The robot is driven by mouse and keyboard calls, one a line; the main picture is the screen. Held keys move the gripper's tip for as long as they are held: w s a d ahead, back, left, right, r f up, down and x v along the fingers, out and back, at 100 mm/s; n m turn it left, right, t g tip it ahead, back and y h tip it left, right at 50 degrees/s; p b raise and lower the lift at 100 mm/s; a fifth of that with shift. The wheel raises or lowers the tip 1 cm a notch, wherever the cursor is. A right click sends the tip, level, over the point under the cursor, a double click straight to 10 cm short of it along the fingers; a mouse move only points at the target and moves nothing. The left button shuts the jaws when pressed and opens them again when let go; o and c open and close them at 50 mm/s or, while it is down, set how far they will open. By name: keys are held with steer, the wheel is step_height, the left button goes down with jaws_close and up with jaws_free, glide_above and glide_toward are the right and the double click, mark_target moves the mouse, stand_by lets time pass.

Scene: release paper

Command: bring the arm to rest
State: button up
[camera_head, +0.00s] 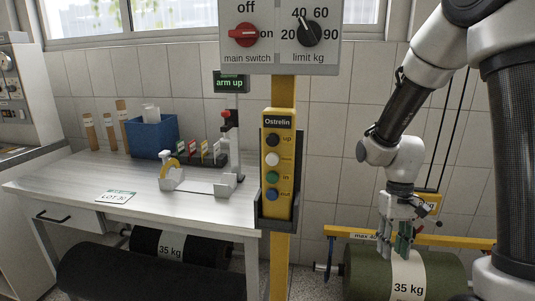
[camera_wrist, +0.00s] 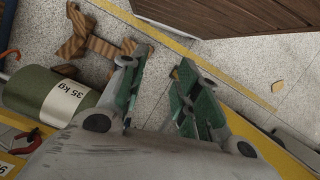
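My arm reaches down from the upper right in the head view. My gripper (camera_head: 394,248) hangs in front of the green roll (camera_head: 435,272) with a white 35 kg band; whether it touches the roll I cannot tell. In the wrist view my gripper (camera_wrist: 155,98) has its two green-padded fingers apart, with bare floor between them and nothing held. In that view a green 35 kg roll (camera_wrist: 30,90) lies to the left of the fingers.
A yellow lifting beam (camera_head: 350,234) spans above the green roll. A yellow post carries a button pendant (camera_head: 278,165) and a switch panel (camera_head: 280,38). A table (camera_head: 70,178) stands left, with dark rolls below.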

steer(key=s+d+r+t, duration=0.2)
steer(key=s+r, duration=0.4)
steer(key=r, duration=0.4)
steer(key=s+d+r+t, duration=0.2)
steer(key=s+r+t, duration=0.3)
steer(key=r, duration=0.5)
steer(key=shift+s+d+r+t, duration=0.3)
steer(key=shift+s+r, duration=0.05)
steer(key=shift+s, duration=0.05)
